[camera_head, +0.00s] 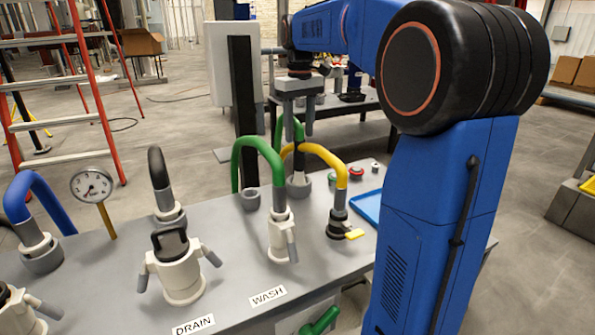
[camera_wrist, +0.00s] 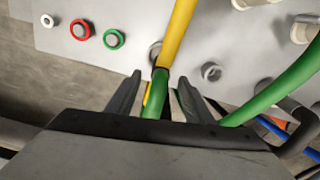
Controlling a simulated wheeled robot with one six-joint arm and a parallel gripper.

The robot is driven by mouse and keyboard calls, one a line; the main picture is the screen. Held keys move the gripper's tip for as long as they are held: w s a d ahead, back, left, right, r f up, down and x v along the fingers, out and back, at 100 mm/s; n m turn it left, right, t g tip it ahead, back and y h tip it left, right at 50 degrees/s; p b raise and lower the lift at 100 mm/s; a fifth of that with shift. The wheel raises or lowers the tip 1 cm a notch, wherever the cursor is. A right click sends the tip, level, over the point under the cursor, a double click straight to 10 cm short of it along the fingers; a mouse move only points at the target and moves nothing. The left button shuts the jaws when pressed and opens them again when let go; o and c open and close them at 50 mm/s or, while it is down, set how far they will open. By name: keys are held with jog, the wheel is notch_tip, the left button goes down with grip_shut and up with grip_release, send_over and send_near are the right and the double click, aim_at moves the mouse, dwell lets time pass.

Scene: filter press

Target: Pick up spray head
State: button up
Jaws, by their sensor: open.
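A slim upright piece with a green top and a dark lower part, which looks like the spray head (camera_head: 299,131), stands in a grey round holder (camera_head: 298,187) at the far side of the bench. My gripper (camera_head: 297,126) points down over it, with its fingers on either side of the green top. In the wrist view the green part (camera_wrist: 157,106) shows between my open fingers (camera_wrist: 158,88). A small yellow piece is beside it. Its lower part is mostly hidden there, and I cannot tell whether either finger touches it.
A yellow hose (camera_head: 325,152) arches close beside it on the right, and a green hose (camera_head: 255,142) arches on the left. The grey bench (camera_head: 235,240) carries several valves, a gauge (camera_head: 92,186), buttons and a blue tray (camera_head: 367,207).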

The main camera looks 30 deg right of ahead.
aim_at(300, 139)
jog(key=shift+s+a+f, duration=0.15)
jog(key=shift+s+f, duration=0.1)
jog(key=shift+f, duration=0.05)
notch_tip(300, 139, down, 4)
jog(key=shift+f, duration=0.1)
jog(key=shift+w+f, duration=0.1)
jog(key=shift+f, duration=0.15)
grip_shut()
